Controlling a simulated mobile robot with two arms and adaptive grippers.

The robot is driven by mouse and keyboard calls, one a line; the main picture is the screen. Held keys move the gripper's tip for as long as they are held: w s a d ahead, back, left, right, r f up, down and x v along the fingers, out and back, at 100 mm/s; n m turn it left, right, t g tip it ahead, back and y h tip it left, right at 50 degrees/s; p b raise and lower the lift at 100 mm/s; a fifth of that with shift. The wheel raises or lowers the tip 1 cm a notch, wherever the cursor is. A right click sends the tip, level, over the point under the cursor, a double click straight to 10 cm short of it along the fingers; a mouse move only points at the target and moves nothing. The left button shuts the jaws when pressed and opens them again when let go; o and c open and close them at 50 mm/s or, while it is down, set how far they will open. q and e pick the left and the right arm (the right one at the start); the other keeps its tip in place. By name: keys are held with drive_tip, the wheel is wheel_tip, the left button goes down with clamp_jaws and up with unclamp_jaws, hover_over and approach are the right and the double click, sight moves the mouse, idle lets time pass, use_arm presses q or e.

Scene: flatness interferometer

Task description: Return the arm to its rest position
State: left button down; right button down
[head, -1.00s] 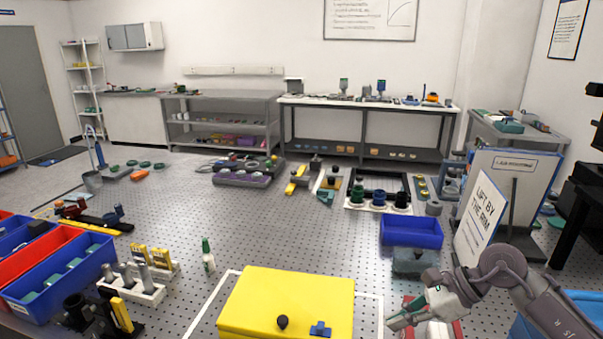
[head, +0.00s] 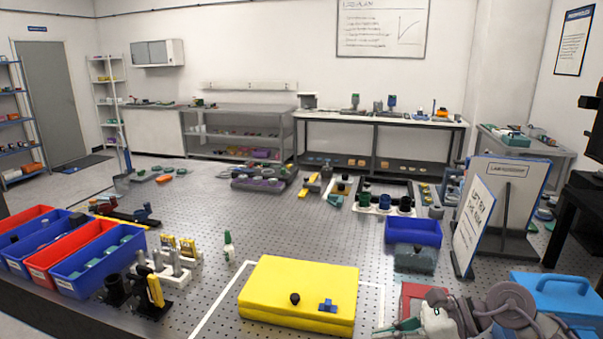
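My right arm (head: 508,308) is at the bottom right of the head view, folded low beside a blue lidded case and a red box. My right gripper (head: 396,327) points left, just right of the yellow case, with its green fingers near the bottom edge. I cannot tell whether the fingers are apart, and I see nothing clearly held. My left gripper is not in view.
The yellow case (head: 300,285) lies on the perforated table (head: 330,232). The red box (head: 411,301) and blue lidded case (head: 560,295) are close to my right arm. A blue bin (head: 413,232) and a sign (head: 474,227) stand beyond. The table's middle is clear.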

drive_tip(key=a+r+m+t+y, duration=0.3)
drive_tip(key=r+m+t, duration=0.6)
drive_tip(key=m+t, duration=0.75)
drive_tip(key=s+d+f+m+g+h, duration=0.2)
drive_tip(key=d+f+m+h, duration=0.45)
drive_tip(key=m, duration=0.55)
drive_tip(key=s+d+f+m+g+h, duration=0.15)
drive_tip(key=d+f+m+h, duration=0.25)
drive_tip(key=f+m+h, duration=0.65)
drive_tip(key=s+a+f+m+g+y, duration=0.1)
drive_tip(key=s+f+m+g, duration=0.45)
drive_tip(key=s, duration=0.55)
drive_tip(key=s+a+f+m+g+y, duration=0.15)
drive_tip(key=s+f+m+g, duration=0.25)
drive_tip(key=s+f+g, duration=0.5)
drive_tip(key=s+f+t, duration=0.1)
drive_tip(key=s+f, duration=0.2)
drive_tip(key=f, duration=2.2)
drive_tip(key=s+d+f+g, duration=0.1)
drive_tip(key=s+d+f, duration=0.2)
drive_tip(key=s+f, duration=1.2)
drive_tip(key=shift+s+d+f+n, duration=0.15)
drive_tip(key=shift+s+n, duration=0.2)
drive_tip(key=shift+s, duration=0.55)
